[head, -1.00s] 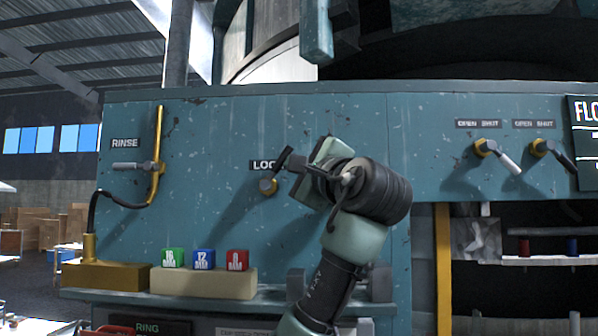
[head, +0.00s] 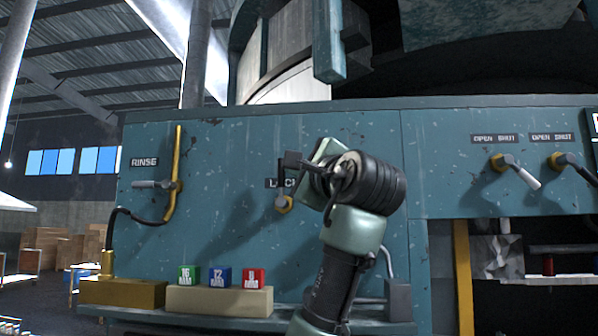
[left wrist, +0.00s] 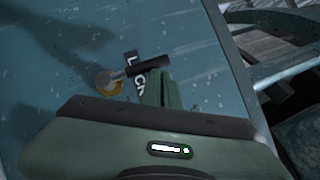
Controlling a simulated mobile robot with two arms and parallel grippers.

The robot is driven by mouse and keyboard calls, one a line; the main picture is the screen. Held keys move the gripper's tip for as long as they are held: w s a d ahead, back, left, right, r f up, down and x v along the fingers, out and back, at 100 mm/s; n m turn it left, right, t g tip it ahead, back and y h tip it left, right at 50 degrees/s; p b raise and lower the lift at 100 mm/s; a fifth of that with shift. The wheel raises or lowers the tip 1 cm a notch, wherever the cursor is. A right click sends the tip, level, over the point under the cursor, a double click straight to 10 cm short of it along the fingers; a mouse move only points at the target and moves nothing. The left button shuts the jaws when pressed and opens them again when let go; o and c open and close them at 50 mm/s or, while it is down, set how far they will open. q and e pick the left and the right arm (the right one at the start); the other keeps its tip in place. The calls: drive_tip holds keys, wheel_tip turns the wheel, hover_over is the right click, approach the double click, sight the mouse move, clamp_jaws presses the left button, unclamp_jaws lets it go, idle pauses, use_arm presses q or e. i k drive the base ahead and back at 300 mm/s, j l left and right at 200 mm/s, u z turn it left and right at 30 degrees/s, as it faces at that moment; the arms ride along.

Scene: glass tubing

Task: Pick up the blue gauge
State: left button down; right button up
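The blue gauge (head: 220,277) is a small blue block marked 12. It stands on a pale block at the lower left of the head view, between a green gauge (head: 188,276) and a red gauge (head: 252,278). My left gripper (head: 296,163) is in front of the teal panel, above and to the right of the blue gauge and well apart from it. In the left wrist view the gripper's green fingers (left wrist: 162,88) are beside a black-handled lock lever (left wrist: 147,67). Their gap cannot be made out. My right gripper is not in view.
The pale block (head: 219,301) sits on a ledge beside a brass block (head: 124,292). A brass rinse pipe (head: 173,180) with a black hose rises on the left. Two valve levers (head: 517,170) (head: 571,166) stick out at the right. Space in front of the gauges looks clear.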

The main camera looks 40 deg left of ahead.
sight(219, 278)
drive_tip(key=k+l, duration=0.15)
drive_tip(key=l, duration=0.15)
drive_tip(key=k+l, duration=0.1)
drive_tip(key=l, duration=0.2)
drive_tip(key=k+l, duration=0.15)
drive_tip(key=l, duration=0.15)
drive_tip(key=k+l, duration=0.1)
drive_tip(key=l, duration=0.25)
